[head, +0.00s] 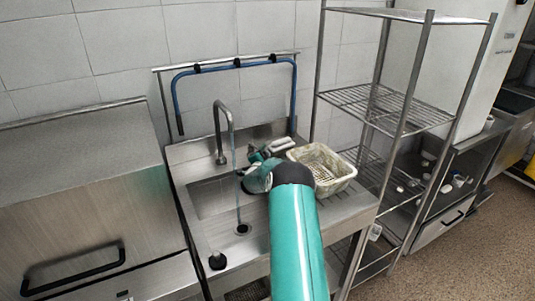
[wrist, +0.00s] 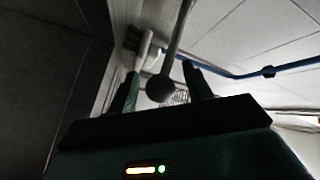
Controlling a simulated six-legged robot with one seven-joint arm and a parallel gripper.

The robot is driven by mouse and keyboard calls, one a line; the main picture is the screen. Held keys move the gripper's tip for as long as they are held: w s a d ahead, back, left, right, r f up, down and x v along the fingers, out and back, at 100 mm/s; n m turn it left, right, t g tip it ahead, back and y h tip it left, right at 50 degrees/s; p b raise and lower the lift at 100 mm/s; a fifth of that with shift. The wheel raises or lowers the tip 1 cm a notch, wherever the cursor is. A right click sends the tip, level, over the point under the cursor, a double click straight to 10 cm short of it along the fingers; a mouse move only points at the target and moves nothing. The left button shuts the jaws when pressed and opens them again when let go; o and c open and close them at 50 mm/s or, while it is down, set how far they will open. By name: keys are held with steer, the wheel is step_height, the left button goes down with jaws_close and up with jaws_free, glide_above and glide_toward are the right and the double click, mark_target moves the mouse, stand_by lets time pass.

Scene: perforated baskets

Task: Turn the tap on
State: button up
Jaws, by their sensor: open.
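The tap's curved metal spout (head: 217,125) rises at the back of the steel sink (head: 210,199). A thin pale line, which looks like a water stream (head: 238,190), runs from its tip down to the drain. My gripper (head: 262,154) is over the right side of the sink, to the right of the spout, partly hidden by my arm. In the wrist view, my gripper (wrist: 163,85) is open, with a dark round knob (wrist: 160,88) on a rod between its fingertips. I cannot tell whether they touch, or whether this is the tap's handle.
A worn white perforated basket (head: 322,166) stands right of my gripper on the sink top. A blue hose (head: 235,64) hangs on the rail behind. A wire shelf (head: 385,108) stands to the right. A black knob (head: 217,261) sits at the sink's front.

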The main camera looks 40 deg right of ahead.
steer(key=shift+w+d, duration=0.35)
steer(key=shift+d, duration=0.25)
jaws_close()
steer(key=shift+d+n+t+y, duration=0.3)
steer(key=shift+d+t, duration=0.05)
steer(key=shift+t, duration=0.05)
steer(key=shift+w+d+n+t+y, duration=0.1)
steer(key=shift+d+n+t+y, duration=0.2)
steer(key=shift+n+t, duration=0.15)
jaws_free()
steer(key=shift+a, duration=0.1)
